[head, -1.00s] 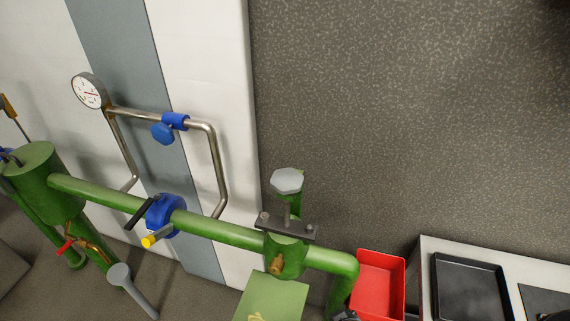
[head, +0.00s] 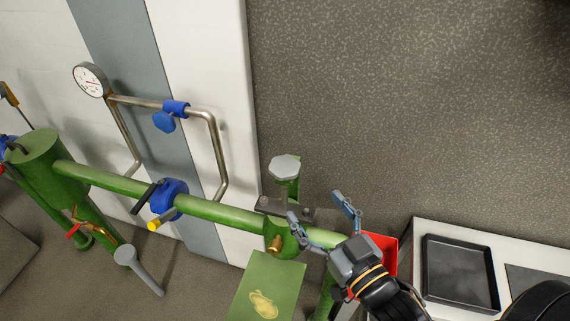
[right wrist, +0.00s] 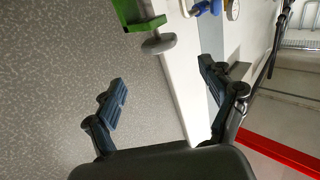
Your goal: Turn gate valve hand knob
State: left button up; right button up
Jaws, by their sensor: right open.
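My left gripper is not seen.
A green pipe (head: 110,180) runs left from the valve, with a blue valve (head: 172,199). A steel pipe loop with a gauge (head: 91,80) rises behind. A red bin (head: 385,250) and a black tray (head: 460,272) lie right. The speckled wall area beside the knob is clear.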

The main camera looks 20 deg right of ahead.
aim_at(278, 157)
jog(key=w+p, duration=0.1)
jog(key=w, duration=0.3)
jog(key=w+a+p, duration=0.1)
jog(key=w, duration=0.3)
jog(key=w+a+p, duration=0.1)
jog(key=w+p, duration=0.1)
jog(key=w, duration=0.2)
jog(key=shift+w+a, duration=0.25)
jog(key=shift+c, duration=0.4)
jog(key=c, duration=1.1)
